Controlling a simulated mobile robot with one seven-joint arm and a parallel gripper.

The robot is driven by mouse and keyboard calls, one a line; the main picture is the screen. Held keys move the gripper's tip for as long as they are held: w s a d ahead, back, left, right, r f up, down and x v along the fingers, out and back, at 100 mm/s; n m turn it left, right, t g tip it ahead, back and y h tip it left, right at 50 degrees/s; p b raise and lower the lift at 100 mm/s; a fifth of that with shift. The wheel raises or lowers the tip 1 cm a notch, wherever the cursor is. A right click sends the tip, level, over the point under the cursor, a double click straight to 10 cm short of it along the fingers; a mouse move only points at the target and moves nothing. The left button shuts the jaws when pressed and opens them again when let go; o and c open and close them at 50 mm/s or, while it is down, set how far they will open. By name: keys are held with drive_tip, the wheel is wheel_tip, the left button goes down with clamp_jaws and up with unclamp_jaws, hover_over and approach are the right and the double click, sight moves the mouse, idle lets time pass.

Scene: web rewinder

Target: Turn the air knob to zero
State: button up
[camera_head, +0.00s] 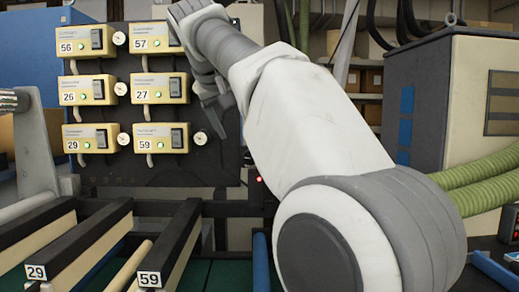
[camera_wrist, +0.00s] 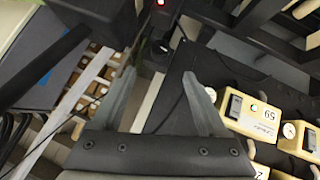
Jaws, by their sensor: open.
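My gripper (camera_head: 215,112) is in front of the right edge of the black control panel (camera_head: 105,172), pointing down, and my arm covers part of that area. In the wrist view my gripper (camera_wrist: 159,74) is open, with nothing between its two grey fingers. A dark round knob (camera_wrist: 160,50) shows just beyond the fingertips, near a red light (camera_wrist: 160,3); I cannot tell for certain that it is the air knob, and its setting is not readable. The red light (camera_head: 258,179) also shows in the head view, low beside the panel; the knob is not distinct there.
Several cream boxes with switches and green lights, such as box 59 (camera_head: 160,137), and round white gauges (camera_head: 123,139) fill the panel. Dark rails (camera_head: 178,240) lie below. A grey cabinet (camera_head: 455,95) and green hoses (camera_head: 480,170) stand at right.

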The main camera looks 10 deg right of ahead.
sight(249, 152)
drive_tip(key=b+x, duration=0.2)
drive_tip(key=x, duration=0.9)
drive_tip(key=shift+w+d+f, duration=0.1)
drive_tip(key=shift+w+f, duration=0.1)
drive_tip(key=shift+w, duration=0.05)
clamp_jaws()
